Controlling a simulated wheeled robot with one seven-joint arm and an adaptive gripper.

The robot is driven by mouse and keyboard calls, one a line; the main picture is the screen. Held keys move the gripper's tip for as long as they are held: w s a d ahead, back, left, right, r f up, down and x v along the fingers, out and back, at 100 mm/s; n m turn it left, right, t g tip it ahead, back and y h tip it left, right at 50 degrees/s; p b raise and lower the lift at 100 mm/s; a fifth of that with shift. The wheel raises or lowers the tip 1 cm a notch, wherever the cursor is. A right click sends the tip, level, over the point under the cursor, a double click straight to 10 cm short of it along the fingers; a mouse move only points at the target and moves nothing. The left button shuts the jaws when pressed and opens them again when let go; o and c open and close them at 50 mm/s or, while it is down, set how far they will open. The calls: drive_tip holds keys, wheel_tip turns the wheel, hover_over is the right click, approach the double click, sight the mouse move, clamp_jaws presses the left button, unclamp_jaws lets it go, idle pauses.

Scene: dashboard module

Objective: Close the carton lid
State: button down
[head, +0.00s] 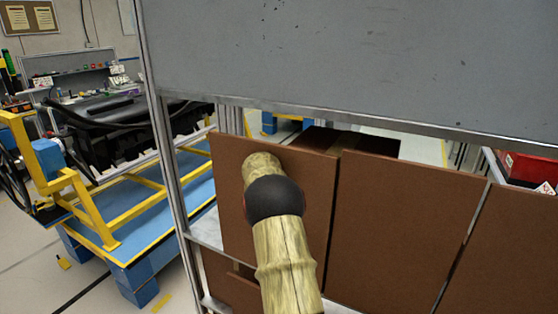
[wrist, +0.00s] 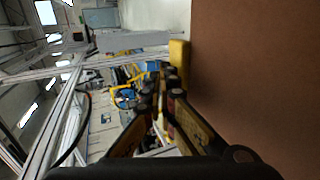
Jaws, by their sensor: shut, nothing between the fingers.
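Brown carton panels stand on the rack in the head view: a left panel (head: 232,168) partly behind my arm, and a middle panel (head: 405,225) to its right. A third panel is at the right edge. I cannot tell which panel is the lid. My arm reaches up in front of the left panel, and my gripper is hidden in the head view. In the wrist view my gripper (wrist: 166,88) has its fingers together and empty. A brown panel surface (wrist: 255,75) fills the right side there, close beside the fingers; I cannot tell whether they touch it.
A grey board (head: 350,60) with a metal lower edge hangs above the panels. A metal rack post (head: 170,150) stands left of them. A blue and yellow cart (head: 130,215) is farther left. A red bin (head: 525,168) is at the right.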

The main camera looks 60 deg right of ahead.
drive_tip(key=shift+d+f+b, duration=0.2)
drive_tip(key=shift+f+b, duration=0.55)
drive_tip(key=shift+f, duration=0.3)
drive_tip(key=shift+a, duration=0.15)
drive_tip(key=v, duration=1.1)
drive_tip(key=shift+s+a+r, duration=0.15)
drive_tip(key=shift+a, duration=0.15)
drive_tip(key=s+a+r+m+t+y, duration=0.1)
drive_tip(key=s+a+r+y, duration=0.15)
drive_tip(key=a, duration=1.25)
drive_tip(key=s+a+r+m+t+y, duration=0.1)
drive_tip(key=a+t+y, duration=0.15)
drive_tip(key=a, duration=1.25)
drive_tip(key=s+a+f+y, duration=0.3)
drive_tip(key=s+a, duration=0.3)
drive_tip(key=a, duration=0.5)
drive_tip(key=s+a+f+y, duration=0.2)
drive_tip(key=s+a, duration=0.4)
drive_tip(key=a, duration=0.5)
drive_tip(key=s+a+f+n+t+y, duration=0.1)
drive_tip(key=s+a+f+y, duration=0.2)
drive_tip(key=s+a, duration=0.3)
drive_tip(key=a+f, duration=0.1)
drive_tip(key=a, duration=0.4)
drive_tip(key=shift+s+a+f+y, duration=0.25)
drive_tip(key=shift+s+a+y, duration=0.05)
drive_tip(key=shift+s+a, duration=0.1)
